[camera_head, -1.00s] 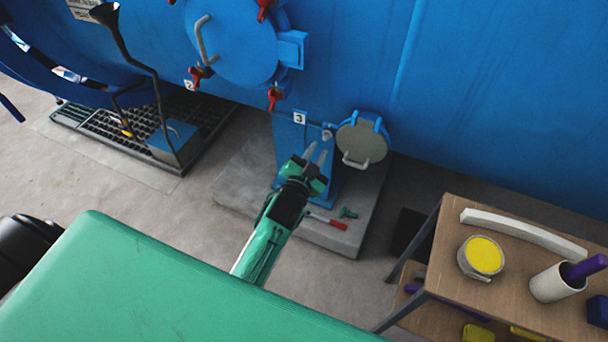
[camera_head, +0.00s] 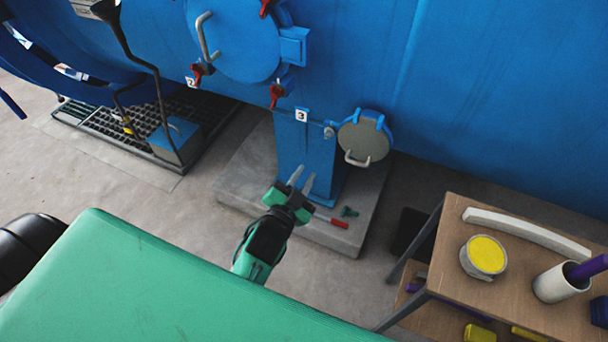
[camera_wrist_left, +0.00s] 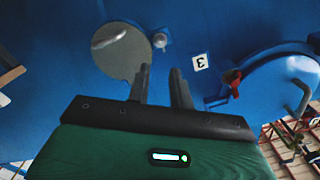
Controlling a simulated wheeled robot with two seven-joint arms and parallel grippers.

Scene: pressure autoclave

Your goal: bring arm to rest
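My left gripper (camera_head: 302,179) is in front of the blue pedestal (camera_head: 305,150) of the autoclave, low over the concrete plinth. Its two grey fingers stand apart with nothing between them. In the left wrist view the fingers (camera_wrist_left: 160,85) are also apart and empty, with the blue wall behind. A small round grey port cover (camera_head: 364,140) with a white handle is beyond the gripper to the right; it also shows in the left wrist view (camera_wrist_left: 122,52). The gripper touches neither cover nor pedestal as far as I can see. My right gripper is not in view.
A red-handled tool (camera_head: 332,221) and a small green piece (camera_head: 349,211) lie on the plinth (camera_head: 348,236). A wooden table (camera_head: 455,268) at right holds a yellow-topped tin (camera_head: 485,256) and a white cup (camera_head: 556,283). A floor grate (camera_head: 100,130) is at left. Bare floor lies between.

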